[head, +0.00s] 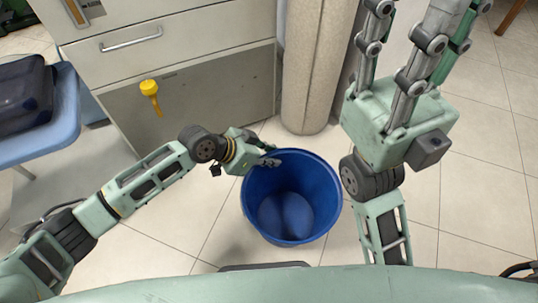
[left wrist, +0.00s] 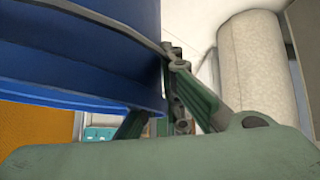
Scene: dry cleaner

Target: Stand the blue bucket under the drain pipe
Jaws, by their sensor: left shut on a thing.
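The blue bucket (head: 290,235) is in the lower middle of the head view, open top up and empty inside. My left gripper (head: 268,158) is shut on its upper left rim; the bucket also fills the upper left of the left wrist view (left wrist: 70,50). I cannot tell whether its base touches the floor. A short yellow pipe (head: 151,92), seemingly the drain pipe, sticks out from the grey cabinet front, left of and beyond the bucket. My right gripper (head: 410,40) points up at the upper right, its fingers apart and empty, with the tips cut off by the frame edge.
The grey cabinet (head: 190,50) with a drawer handle stands at the back. A beige speckled column (head: 312,75) stands right of it, close behind the bucket. A blue chair (head: 50,125) with a dark item on it is at the left. Tiled floor below the yellow pipe is clear.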

